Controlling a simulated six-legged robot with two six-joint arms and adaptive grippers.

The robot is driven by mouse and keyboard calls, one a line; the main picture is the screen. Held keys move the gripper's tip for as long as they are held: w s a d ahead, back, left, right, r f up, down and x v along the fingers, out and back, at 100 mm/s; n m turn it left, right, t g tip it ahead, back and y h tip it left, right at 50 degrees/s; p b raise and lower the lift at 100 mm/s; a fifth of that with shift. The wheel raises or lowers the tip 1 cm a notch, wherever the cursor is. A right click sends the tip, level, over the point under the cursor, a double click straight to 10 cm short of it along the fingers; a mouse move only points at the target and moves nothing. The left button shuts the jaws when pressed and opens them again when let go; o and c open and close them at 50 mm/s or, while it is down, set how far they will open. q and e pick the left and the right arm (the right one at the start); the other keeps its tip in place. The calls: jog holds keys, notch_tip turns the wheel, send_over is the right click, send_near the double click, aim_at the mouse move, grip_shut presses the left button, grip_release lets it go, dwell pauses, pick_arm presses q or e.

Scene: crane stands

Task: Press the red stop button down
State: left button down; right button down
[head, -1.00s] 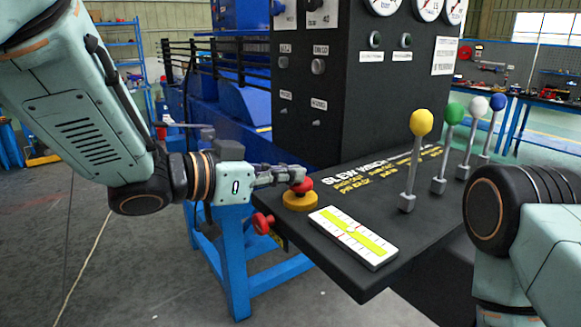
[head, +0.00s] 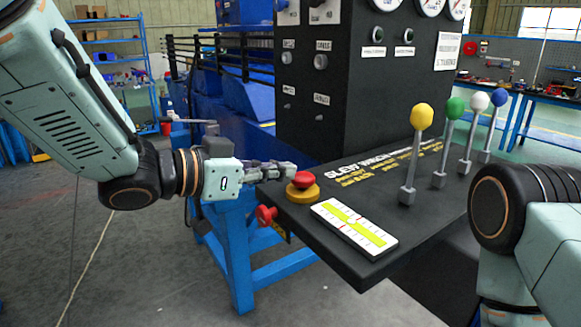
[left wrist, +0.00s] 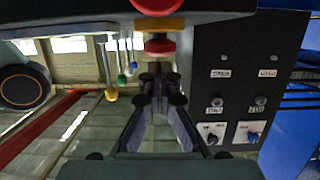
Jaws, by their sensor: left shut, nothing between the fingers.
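The red stop button (head: 303,180) is a round red cap on a yellow base (head: 303,195), near the left edge of the black console panel (head: 365,272). In the left wrist view the button (left wrist: 160,46) appears upside down, just beyond my fingertips. My left gripper (head: 290,170) is shut and empty. Its fingertips are up and to the left of the cap, close to it; I cannot tell if they touch. The left gripper (left wrist: 160,75) also shows in the left wrist view. Part of my right arm shows at the right, but its gripper is out of view.
A second red knob (head: 265,216) sticks out below the panel's left edge. A white and yellow-green gauge plate (head: 353,228) lies in front of the button. Levers with yellow (head: 422,116), green (head: 456,109), white and blue knobs stand to the right. The dark cabinet (head: 330,100) rises behind.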

pick_arm(q)
jog(key=shift+v, duration=2.8)
jog(key=shift+s+r, duration=0.1)
jog(key=shift+r, duration=0.1)
